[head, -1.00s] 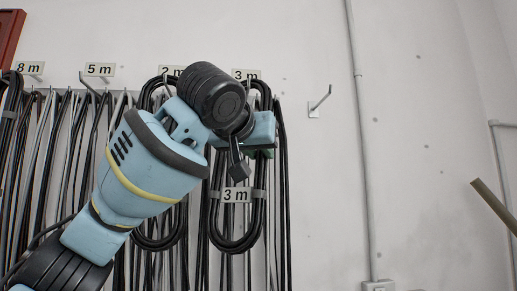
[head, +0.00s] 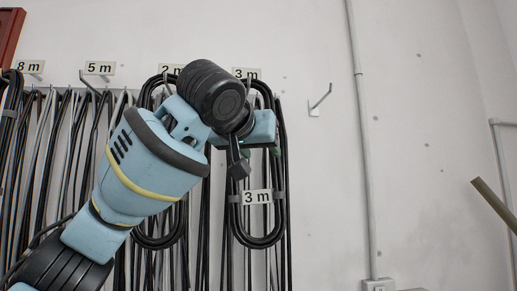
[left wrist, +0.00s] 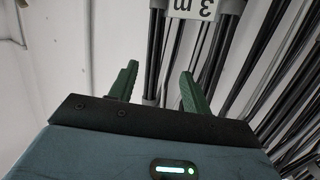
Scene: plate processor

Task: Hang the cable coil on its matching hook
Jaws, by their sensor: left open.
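The black cable coil (head: 283,165) with a white "3 m" tag (head: 256,197) hangs against the wall under the "3 m" label (head: 246,73). My left gripper (head: 262,148) is at the coil's upper part, largely covered by my own arm. In the left wrist view its two green fingers (left wrist: 160,75) stand apart. Dark cable strands (left wrist: 153,60) show beyond and between them, and the inverted tag (left wrist: 195,8) is at the top. My right gripper is not in view.
Another black coil (head: 160,242) hangs just left, under the "2 m" label (head: 172,69). Hooks and cables under "5 m" (head: 99,68) and "8 m" (head: 30,67) crowd the left.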

